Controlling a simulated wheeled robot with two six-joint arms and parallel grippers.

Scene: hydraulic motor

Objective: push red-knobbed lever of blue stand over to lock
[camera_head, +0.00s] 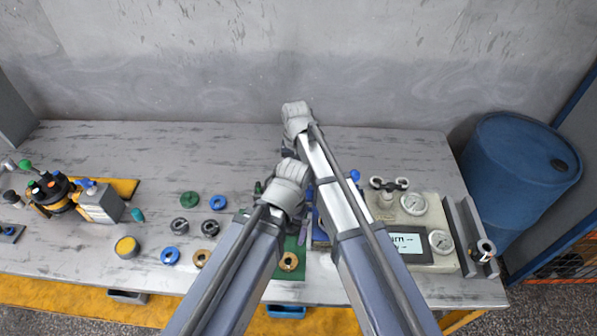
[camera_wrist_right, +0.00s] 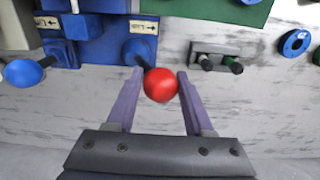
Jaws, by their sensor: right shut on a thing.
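The blue stand (camera_wrist_right: 98,48) shows at the top of the right wrist view, with small arrow labels. Its lever ends in a red round knob (camera_wrist_right: 161,85). My right gripper (camera_wrist_right: 160,76) has one finger on each side of this knob and is shut on it. A second lever with a blue knob (camera_wrist_right: 23,73) sticks out at the left. In the head view my arms cover most of the stand and the red knob. My left gripper (camera_head: 302,228) points down beside the stand, mostly hidden behind its arm; its jaw opening cannot be seen.
A green mat (camera_wrist_right: 225,8) lies beside the stand, with a grey fixture holding dark pins (camera_wrist_right: 218,58) near it. A beige gauge unit (camera_head: 400,212) stands to the right. Several rings, such as a green one (camera_head: 190,199), lie to the left. The table's back strip is clear.

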